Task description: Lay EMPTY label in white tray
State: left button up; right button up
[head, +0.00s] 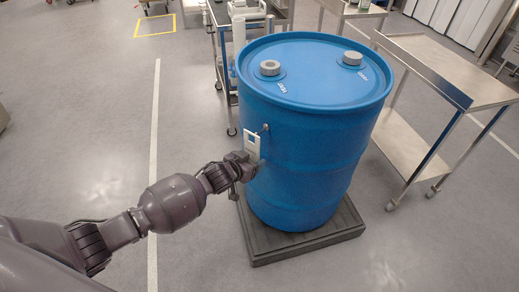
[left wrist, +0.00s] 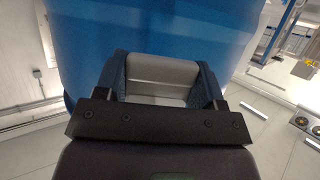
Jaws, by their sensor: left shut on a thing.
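A pale label (head: 252,143) hangs at the left side of a blue drum (head: 305,165), just by a small peg (head: 266,128). No lettering can be read on it, so I cannot tell that it says EMPTY. My left gripper (head: 247,160) is shut on the label's lower part, close against the drum wall. In the left wrist view the label (left wrist: 163,76) shows pale grey between the two fingers, with the blue drum (left wrist: 150,25) behind. I cannot tell whether the label is still on the peg. I cannot make out a white tray. My right gripper is not in view.
The drum stands on a dark square pallet (head: 305,241). A steel cart (head: 450,70) with a bare top stands at the right. Another cart (head: 222,65) with white items is behind the drum. The floor at the left is clear.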

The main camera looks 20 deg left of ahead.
pick_arm(q)
jog(key=shift+s+a+p, duration=0.2)
jog(key=shift+s+p, duration=0.05)
jog(key=shift+s, duration=0.35)
jog(key=shift+s+a+p, duration=0.2)
jog(key=shift+s+p, duration=0.05)
jog(key=shift+s, duration=0.3)
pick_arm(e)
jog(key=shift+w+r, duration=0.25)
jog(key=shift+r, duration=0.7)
